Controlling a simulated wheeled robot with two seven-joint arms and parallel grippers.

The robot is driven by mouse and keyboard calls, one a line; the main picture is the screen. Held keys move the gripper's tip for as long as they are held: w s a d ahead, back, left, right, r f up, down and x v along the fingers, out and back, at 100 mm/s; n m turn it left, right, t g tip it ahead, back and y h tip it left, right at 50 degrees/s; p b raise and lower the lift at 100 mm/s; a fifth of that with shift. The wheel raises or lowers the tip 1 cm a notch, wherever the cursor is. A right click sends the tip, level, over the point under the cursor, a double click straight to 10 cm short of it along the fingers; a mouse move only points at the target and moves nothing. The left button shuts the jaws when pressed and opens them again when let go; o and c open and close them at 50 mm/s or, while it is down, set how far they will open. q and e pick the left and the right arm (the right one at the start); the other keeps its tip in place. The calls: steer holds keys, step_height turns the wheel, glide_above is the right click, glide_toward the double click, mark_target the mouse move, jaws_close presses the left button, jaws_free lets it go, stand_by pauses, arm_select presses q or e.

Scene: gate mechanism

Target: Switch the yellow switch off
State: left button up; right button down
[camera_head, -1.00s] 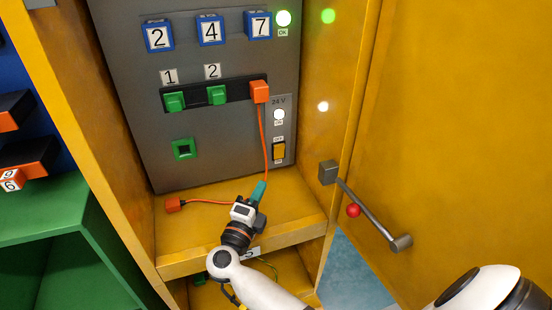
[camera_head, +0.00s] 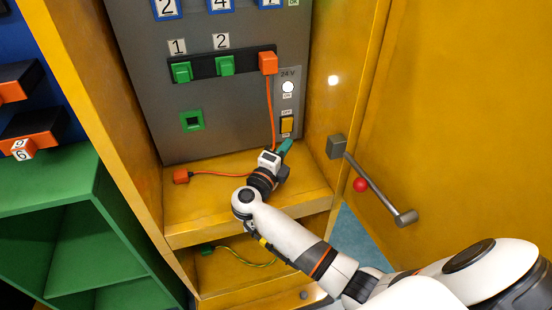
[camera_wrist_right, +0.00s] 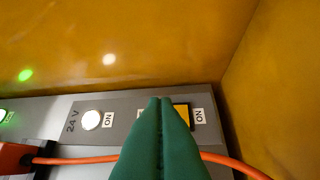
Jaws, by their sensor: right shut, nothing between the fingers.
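The yellow switch (camera_head: 287,125) sits low on the grey 24 V strip at the right of the panel, with small labels above and below it. In the right wrist view the yellow switch (camera_wrist_right: 183,114) is partly hidden behind my fingers, with an ON label to its right. My right gripper (camera_head: 288,142) is just below the switch, its teal fingers pointing up at it. In the right wrist view the gripper (camera_wrist_right: 160,101) is shut and empty, its tips overlapping the switch's left part. I cannot tell whether they touch. My left gripper is not in view.
A white lamp (camera_head: 288,87) glows above the switch. An orange cable (camera_head: 271,110) hangs from the orange plug (camera_head: 268,63) close to the fingers. The yellow side wall stands close at right.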

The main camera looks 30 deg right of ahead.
mark_target(289, 122)
steer(key=w+d, duration=0.1)
steer(key=w, duration=0.2)
steer(key=w+d, duration=0.1)
steer(key=shift+w+d+r, duration=0.15)
steer(key=shift+d+r, duration=0.15)
steer(key=shift+r, duration=0.05)
steer(key=shift+w+d, duration=0.1)
steer(key=shift+w, duration=0.25)
steer(key=shift+r, duration=0.1)
steer(key=shift+w, duration=0.1)
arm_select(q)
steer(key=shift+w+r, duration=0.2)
arm_select(e)
steer(key=shift+w+r, duration=0.1)
steer(key=v, duration=1)
steer(key=shift+a, duration=0.3)
steer(key=shift+s+a, duration=0.55)
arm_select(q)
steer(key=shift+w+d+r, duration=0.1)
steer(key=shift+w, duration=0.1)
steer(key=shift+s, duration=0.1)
